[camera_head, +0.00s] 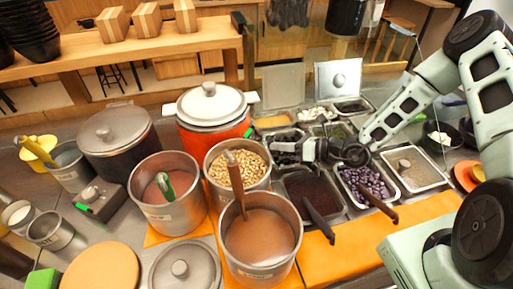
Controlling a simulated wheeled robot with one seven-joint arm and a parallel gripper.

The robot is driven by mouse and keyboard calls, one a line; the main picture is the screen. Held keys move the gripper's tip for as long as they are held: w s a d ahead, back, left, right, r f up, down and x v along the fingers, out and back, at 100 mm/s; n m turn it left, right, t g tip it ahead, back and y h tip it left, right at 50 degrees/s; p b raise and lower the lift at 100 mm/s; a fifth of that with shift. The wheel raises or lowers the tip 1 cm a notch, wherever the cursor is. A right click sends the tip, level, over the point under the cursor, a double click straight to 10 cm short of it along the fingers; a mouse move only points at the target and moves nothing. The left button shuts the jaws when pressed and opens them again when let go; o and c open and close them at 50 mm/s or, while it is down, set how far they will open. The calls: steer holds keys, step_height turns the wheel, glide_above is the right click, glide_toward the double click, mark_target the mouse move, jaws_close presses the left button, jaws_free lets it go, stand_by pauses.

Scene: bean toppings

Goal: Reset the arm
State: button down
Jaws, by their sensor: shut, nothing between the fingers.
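My arm reaches in from the right, and my gripper (287,150) hangs over the back trays near the middle of the counter. Its fingers point left, toward the pot of pale beans (250,166). The fingers are small and dark against the trays, with nothing seen in them. Below the gripper is a tray of dark red paste (309,187) with a dark-handled utensil. To its right is a tray of purple beans (365,183) with a wooden-handled utensil.
Two steel pots, one of brown liquid (259,238) and one of pinkish liquid (167,190), stand at front. A lidded orange pot (212,115) and a dark lidded pot (117,139) stand behind. An orange mat (350,241) shows bare at front right.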

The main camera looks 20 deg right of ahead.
steer(key=shift+s+d, duration=0.1)
stand_by(0.4)
steer(key=s+r+n+g, duration=0.1)
steer(key=s+n+g, duration=0.1)
steer(key=s+a+r+n+g, duration=0.1)
steer(key=s+n, duration=0.1)
steer(key=n, duration=0.1)
steer(key=s+n+g, duration=0.2)
steer(key=n, duration=0.1)
steer(key=shift+a+r+g, duration=0.3)
steer(key=shift+a+r, duration=0.1)
steer(key=s+d+r+n+g+h, duration=0.4)
steer(key=s+d+r+n+h, duration=0.4)
steer(key=n, duration=0.7)
steer(key=d+r+n+t+h, duration=0.4)
steer(key=d+r+n+h, duration=0.1)
steer(key=r+n, duration=0.3)
steer(key=s+a+f+n+g+b, duration=0.1)
steer(key=s+a+n, duration=0.6)
steer(key=s+a, duration=0.7)
steer(key=a+g+b, duration=0.1)
steer(key=a+b, duration=0.1)
steer(key=a, duration=0.2)
steer(key=shift+f+n+g+y, duration=0.2)
steer(key=shift+n+g+y, duration=0.1)
steer(key=shift+g, duration=0.1)
steer(key=shift+a, duration=0.1)
